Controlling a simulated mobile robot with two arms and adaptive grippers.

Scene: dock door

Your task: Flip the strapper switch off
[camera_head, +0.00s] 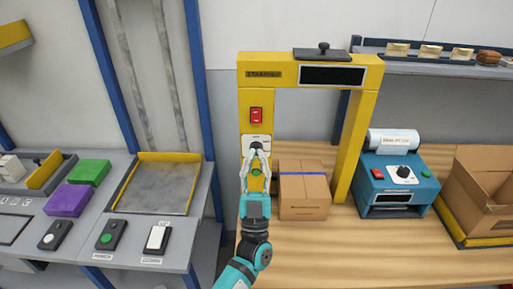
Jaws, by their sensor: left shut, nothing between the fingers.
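The yellow strapper (369,85) is an arch standing on the wooden bench, with a dark label at its upper left. A red switch (256,116) sits on its left post; I cannot tell its position. Below it is a white plate (250,143), partly hidden by my gripper. My left gripper (257,151) points up in front of the left post, below the red switch and apart from it. Its fingers are shut and empty, over the lower edge of the white plate; I cannot tell whether they touch it. My right gripper is not in view.
A cardboard box (304,192) stands under the arch, right of my gripper. A blue machine (398,188) and an open carton (480,190) are further right. A grey console (150,230) with several buttons is at left. The bench front (350,260) is clear.

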